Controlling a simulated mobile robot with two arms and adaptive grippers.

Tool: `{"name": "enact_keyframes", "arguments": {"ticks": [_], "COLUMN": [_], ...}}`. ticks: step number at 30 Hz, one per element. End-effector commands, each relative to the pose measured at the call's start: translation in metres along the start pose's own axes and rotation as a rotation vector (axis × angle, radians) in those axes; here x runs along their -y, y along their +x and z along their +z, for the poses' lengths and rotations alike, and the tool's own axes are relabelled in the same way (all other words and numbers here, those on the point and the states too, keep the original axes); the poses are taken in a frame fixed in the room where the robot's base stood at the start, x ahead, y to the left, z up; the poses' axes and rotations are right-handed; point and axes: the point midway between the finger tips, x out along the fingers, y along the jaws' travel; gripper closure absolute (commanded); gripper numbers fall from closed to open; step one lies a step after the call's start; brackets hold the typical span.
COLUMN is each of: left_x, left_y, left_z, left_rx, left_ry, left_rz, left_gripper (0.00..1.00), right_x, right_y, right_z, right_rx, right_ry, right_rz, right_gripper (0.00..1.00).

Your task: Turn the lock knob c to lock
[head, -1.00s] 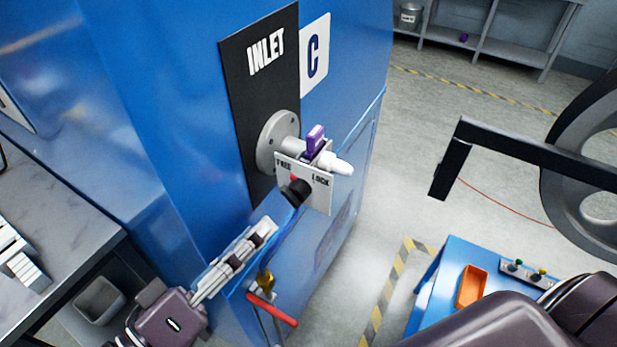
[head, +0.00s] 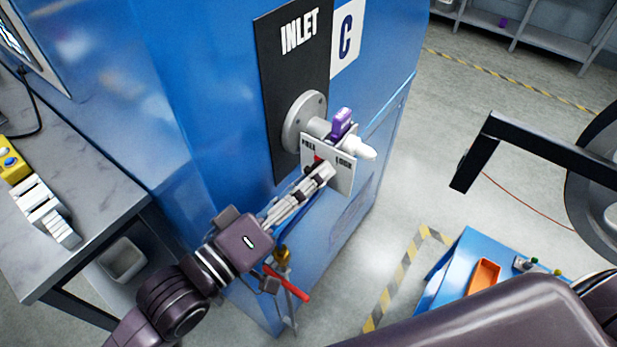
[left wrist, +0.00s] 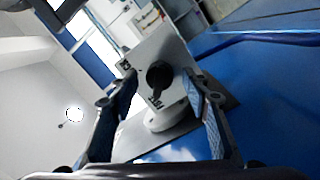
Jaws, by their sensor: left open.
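The lock plate (head: 343,180), white and marked FREE at its left and LOCK at its right, stands at the inlet on the blue panel by the letter C. A red dot shows between the words. The black lock knob (left wrist: 158,76) shows in the left wrist view, in front of the plate (left wrist: 150,52). In the head view my left gripper (head: 324,170) hides the knob. In the left wrist view my left gripper's fingers (left wrist: 162,84) are open, one on each side of the knob; I cannot tell if they touch it. My right gripper is out of view.
A grey flange (head: 300,122) with a white nozzle (head: 360,148) and purple tag (head: 341,122) sits just above the plate. A red-handled valve (head: 288,284) is below my left arm.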

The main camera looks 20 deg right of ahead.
Motion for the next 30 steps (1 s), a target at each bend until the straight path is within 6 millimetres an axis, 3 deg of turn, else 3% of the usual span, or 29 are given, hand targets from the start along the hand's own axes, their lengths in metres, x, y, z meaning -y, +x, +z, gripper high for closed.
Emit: {"name": "enact_keyframes", "arguments": {"ticks": [3,14,23,30], "left_x": [0.000,0.000,-0.001,-0.003], "left_y": [0.000,0.000,0.000,0.000], "left_z": [0.000,0.000,-0.001,-0.003], "left_rx": [0.000,0.000,0.002,0.010], "left_ry": [0.000,0.000,0.032,0.159], "left_rz": [0.000,0.000,-0.004,-0.017], "left_gripper": [0.58,0.97,0.99,0.99], "right_x": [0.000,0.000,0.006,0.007], "right_y": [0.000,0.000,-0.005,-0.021], "right_z": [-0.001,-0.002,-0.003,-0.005], "right_rx": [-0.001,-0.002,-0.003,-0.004], "right_ry": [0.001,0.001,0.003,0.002], "right_rz": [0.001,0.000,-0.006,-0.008], "right_gripper": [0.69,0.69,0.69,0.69]}}
